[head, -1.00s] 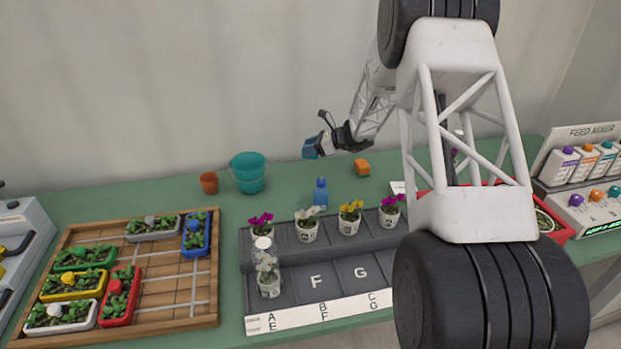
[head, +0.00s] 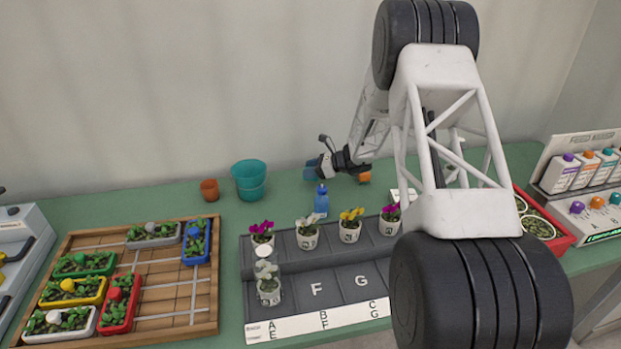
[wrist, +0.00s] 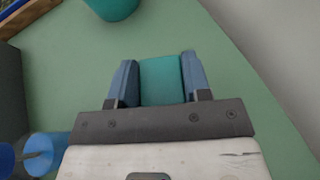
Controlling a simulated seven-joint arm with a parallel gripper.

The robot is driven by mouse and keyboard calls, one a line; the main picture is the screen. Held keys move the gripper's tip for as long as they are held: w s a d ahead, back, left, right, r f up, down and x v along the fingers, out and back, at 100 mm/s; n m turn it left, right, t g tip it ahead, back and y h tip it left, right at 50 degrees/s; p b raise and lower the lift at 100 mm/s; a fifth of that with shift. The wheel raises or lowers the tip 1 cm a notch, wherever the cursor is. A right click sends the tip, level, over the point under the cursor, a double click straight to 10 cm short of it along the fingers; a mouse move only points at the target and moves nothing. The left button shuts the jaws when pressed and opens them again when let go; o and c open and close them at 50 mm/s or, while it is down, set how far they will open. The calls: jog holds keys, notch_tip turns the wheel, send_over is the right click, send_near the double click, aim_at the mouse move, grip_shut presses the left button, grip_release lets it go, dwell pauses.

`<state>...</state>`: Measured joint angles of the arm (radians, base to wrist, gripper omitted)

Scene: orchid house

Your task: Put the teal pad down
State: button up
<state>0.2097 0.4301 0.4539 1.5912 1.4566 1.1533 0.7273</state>
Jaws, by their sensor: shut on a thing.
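The teal pad (wrist: 160,80) sits between the two blue fingers of my gripper (wrist: 160,82) in the wrist view, with both fingers against its sides. In the head view my gripper (head: 310,171) is low over the back of the green bench, behind the blue bottle (head: 321,198). The pad is hardly distinguishable from the blue fingers there. I cannot tell whether the pad touches the bench top.
A teal bucket (head: 249,180) and a small terracotta pot (head: 209,190) stand to the left of my gripper. An orange block (head: 364,177) lies just right of it. The grey tray of potted orchids (head: 290,273) is in front. Bare green bench (wrist: 235,120) surrounds the pad.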

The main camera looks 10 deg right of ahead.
jog(key=shift+f, duration=1.75)
jog(key=shift+f, duration=0.15)
jog(key=o, duration=0.9)
jog(key=shift+r, duration=0.2)
jog(key=v, duration=1.2)
jog(key=shift+w+r, duration=0.1)
jog(key=shift+a, duration=0.1)
